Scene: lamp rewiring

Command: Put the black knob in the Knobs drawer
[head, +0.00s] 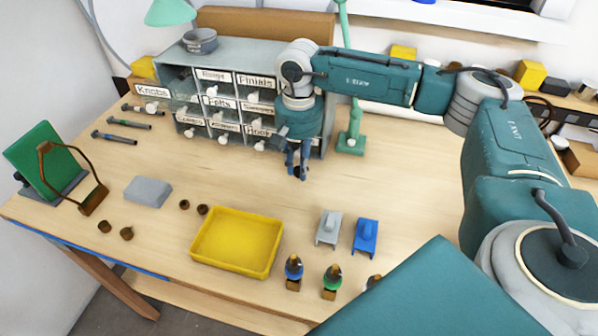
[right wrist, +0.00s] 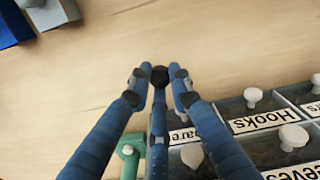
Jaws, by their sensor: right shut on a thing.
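The black knob (right wrist: 160,75) is held between the fingertips of my right gripper (right wrist: 159,86) in the right wrist view. In the head view my right gripper (head: 298,170) points down in front of the right end of the grey drawer cabinet (head: 330,115), above the table. The knob shows there as a small dark spot at the fingertips. The Knobs drawer (head: 152,91), at the cabinet's upper left, looks pulled out, with its label and white pull facing front. I cannot see clearly what lies inside it. My left gripper is not in view.
A yellow tray (head: 236,242) stands at the table's front middle. Small brown pieces (head: 202,209) and a grey block (head: 148,191) lie left of it. Screwdrivers (head: 122,124) lie left of the cabinet. A green lamp stand (head: 350,143) stands right of my gripper.

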